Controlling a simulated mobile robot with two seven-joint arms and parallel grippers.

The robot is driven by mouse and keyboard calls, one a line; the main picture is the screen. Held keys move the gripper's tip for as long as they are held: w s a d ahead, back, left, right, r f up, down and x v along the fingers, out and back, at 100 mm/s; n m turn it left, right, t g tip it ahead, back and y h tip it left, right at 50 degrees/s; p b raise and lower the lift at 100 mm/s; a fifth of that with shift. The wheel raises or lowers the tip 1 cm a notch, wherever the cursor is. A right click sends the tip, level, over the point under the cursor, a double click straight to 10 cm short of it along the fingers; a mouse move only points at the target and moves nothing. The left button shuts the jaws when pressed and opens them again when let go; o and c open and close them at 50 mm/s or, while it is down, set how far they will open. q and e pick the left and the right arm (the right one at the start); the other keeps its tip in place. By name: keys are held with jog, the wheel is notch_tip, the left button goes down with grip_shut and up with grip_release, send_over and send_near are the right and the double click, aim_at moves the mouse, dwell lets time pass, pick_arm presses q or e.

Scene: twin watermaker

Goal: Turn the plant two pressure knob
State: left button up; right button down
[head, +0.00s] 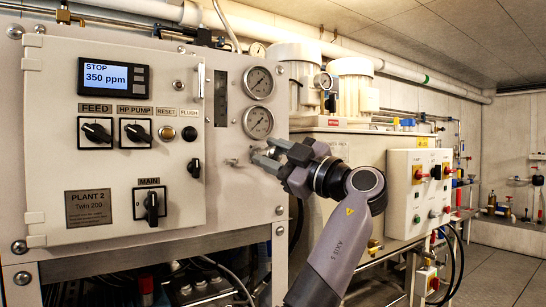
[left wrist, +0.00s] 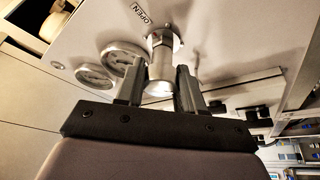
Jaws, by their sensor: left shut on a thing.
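The plant two pressure knob (left wrist: 160,72) is a silver cylinder on a stem, standing out from the grey panel in the left wrist view. My left gripper (left wrist: 160,88) has one finger on each side of it and is shut on it. In the head view my left gripper (head: 268,157) reaches the panel just below two round pressure gauges, and its fingers mostly hide the knob. An "OPEN" label (left wrist: 139,12) shows on the panel by the knob's base. My right gripper is in neither view.
The Plant 2 control box (head: 115,150) stands left of my gripper, with black switches and a display reading STOP 350 ppm. The lower gauge (head: 258,123) is close above the gripper. A white switch box (head: 418,193) is at the right, with open floor beyond.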

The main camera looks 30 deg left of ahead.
pick_arm(q)
jog(key=shift+r+n+g+p, duration=0.1)
jog(key=shift+n+g+p, duration=0.35)
jog(key=shift+n, duration=0.95)
jog(key=shift+h, duration=0.3)
jog(key=o, duration=1)
jog(key=shift+s+a, duration=0.1)
jog(key=v, duration=0.7)
